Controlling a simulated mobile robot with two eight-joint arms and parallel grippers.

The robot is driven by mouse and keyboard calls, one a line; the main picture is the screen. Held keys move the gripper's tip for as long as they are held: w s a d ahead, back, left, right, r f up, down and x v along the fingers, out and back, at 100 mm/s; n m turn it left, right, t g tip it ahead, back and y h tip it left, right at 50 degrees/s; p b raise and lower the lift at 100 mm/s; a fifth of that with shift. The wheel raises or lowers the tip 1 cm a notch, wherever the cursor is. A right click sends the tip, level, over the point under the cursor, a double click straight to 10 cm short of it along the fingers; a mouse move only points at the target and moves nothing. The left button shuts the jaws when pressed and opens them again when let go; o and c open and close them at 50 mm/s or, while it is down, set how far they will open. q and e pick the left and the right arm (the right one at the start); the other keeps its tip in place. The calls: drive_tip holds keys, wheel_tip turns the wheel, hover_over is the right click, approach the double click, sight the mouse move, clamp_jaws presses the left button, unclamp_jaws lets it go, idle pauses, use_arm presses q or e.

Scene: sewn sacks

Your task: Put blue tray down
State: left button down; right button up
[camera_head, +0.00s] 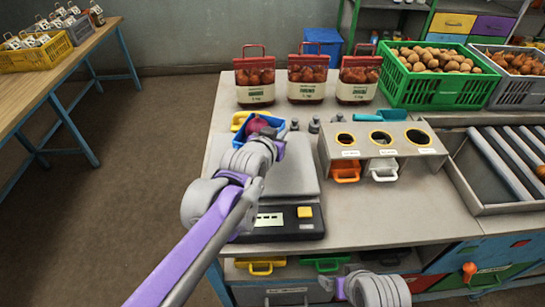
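The blue tray (240,138) is at the far end of the scale, with a dark red onion (259,126) in it. My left gripper (274,137) is at the near right side of the tray and appears shut on it. My arm and gripper hide the near part of the tray and the fingertips. Whether the tray touches a surface under it cannot be told. My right gripper (341,288) is low at the bottom edge, in front of the workbench, and its fingers do not show clearly.
The scale (295,180) stands on the workbench (420,200). A yellow-handled tray (238,118) is behind the blue tray. Three filled sacks (306,80) stand behind.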

use_arm(q)
wheel_tip(320, 180, down, 7)
drive_tip(key=shift+r+b, duration=0.1)
drive_tip(key=shift+b, duration=0.2)
drive_tip(key=shift+f, duration=0.2)
drive_tip(key=c, duration=1)
unclamp_jaws()
drive_tip(key=shift+c, duration=0.2)
drive_tip(key=shift+r, duration=0.1)
drive_tip(key=shift+r, duration=0.2)
drive_tip(key=p+v, duration=0.1)
drive_tip(key=v, duration=1.1)
drive_tip(key=shift+s+f, duration=0.1)
drive_tip(key=shift+f, duration=0.05)
